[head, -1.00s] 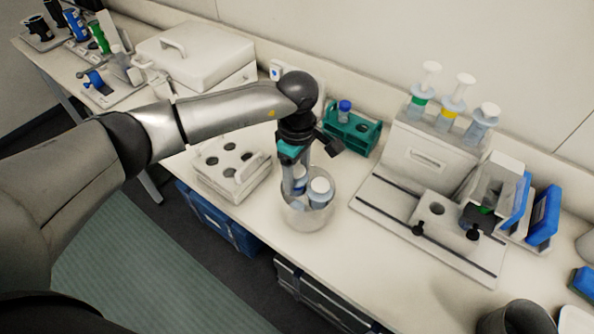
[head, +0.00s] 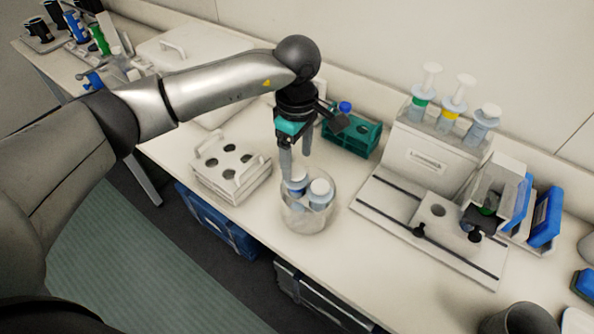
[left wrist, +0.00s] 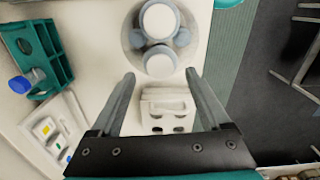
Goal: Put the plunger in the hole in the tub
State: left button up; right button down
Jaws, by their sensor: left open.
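My left gripper (head: 297,162) is open and empty, pointing down above the clear round jar (head: 308,224). White-topped plunger-like pieces with blue-grey bodies (head: 319,191) stand in this jar; they also show in the left wrist view (left wrist: 160,65), just beyond my parted fingertips (left wrist: 160,76). A white tub-like box with several round holes and handles (head: 258,187) stands to the left of the jar. It also shows between my fingers in the left wrist view (left wrist: 165,95). Its visible holes look dark and empty. My right gripper is out of view.
A teal rack (head: 350,141) with a blue-capped vial stands behind the jar. At the right, a white holder (head: 427,158) carries several syringe-like pieces, with a railed platform (head: 385,210) in front. The bench front edge runs close to the jar.

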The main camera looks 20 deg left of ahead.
pick_arm(q)
notch_tip(320, 180, up, 6)
jog(key=shift+r+b, duration=0.2)
jog(key=shift+b, duration=0.1)
dwell(1.3)
